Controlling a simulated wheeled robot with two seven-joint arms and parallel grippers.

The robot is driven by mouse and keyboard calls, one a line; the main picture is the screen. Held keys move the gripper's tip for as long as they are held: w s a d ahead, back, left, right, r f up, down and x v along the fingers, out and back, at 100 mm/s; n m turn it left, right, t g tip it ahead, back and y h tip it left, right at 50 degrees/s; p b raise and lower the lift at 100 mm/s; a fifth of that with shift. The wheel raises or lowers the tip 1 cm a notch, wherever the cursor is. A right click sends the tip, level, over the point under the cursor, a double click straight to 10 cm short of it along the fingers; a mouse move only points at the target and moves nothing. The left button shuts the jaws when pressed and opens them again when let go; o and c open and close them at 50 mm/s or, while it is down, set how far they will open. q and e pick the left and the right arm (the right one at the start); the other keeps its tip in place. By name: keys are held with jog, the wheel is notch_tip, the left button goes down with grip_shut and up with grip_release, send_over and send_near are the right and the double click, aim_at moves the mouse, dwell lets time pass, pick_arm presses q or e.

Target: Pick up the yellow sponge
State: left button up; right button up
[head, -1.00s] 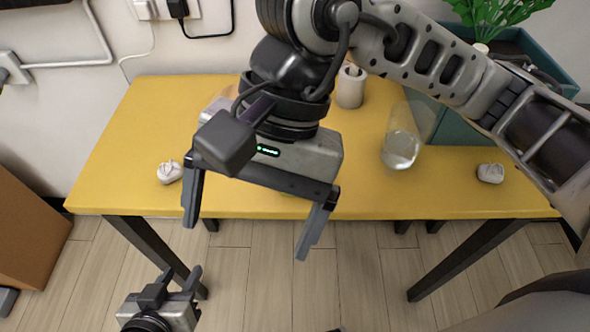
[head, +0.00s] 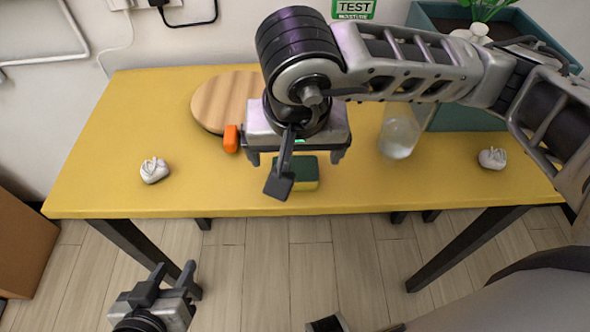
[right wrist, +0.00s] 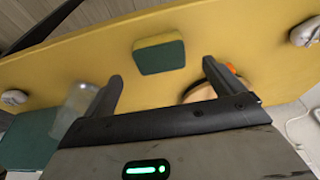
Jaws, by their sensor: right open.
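The yellow sponge (head: 306,173) has a dark green top and lies on the yellow table (head: 130,120) near its front edge, partly hidden by my right gripper. It also shows whole in the right wrist view (right wrist: 159,54), ahead of the fingertips and roughly between their lines. My right gripper (head: 295,156) is open and empty, above and just behind the sponge in the head view, apart from it. Its two fingers (right wrist: 162,71) show spread in the right wrist view. My left gripper (head: 174,270) is low in front of the table, open and empty.
A round wooden board (head: 215,103) and an orange object (head: 231,139) lie left of my right gripper. A clear glass (head: 397,138) and teal planter (head: 465,120) stand to the right. Small white objects sit at the left (head: 154,170) and right (head: 492,158). The front left is clear.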

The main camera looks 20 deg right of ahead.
aim_at(295, 168)
jog(key=x, duration=0.5)
jog(key=shift+d+f, duration=0.1)
jog(key=shift+f, duration=0.1)
jog(key=c, duration=1)
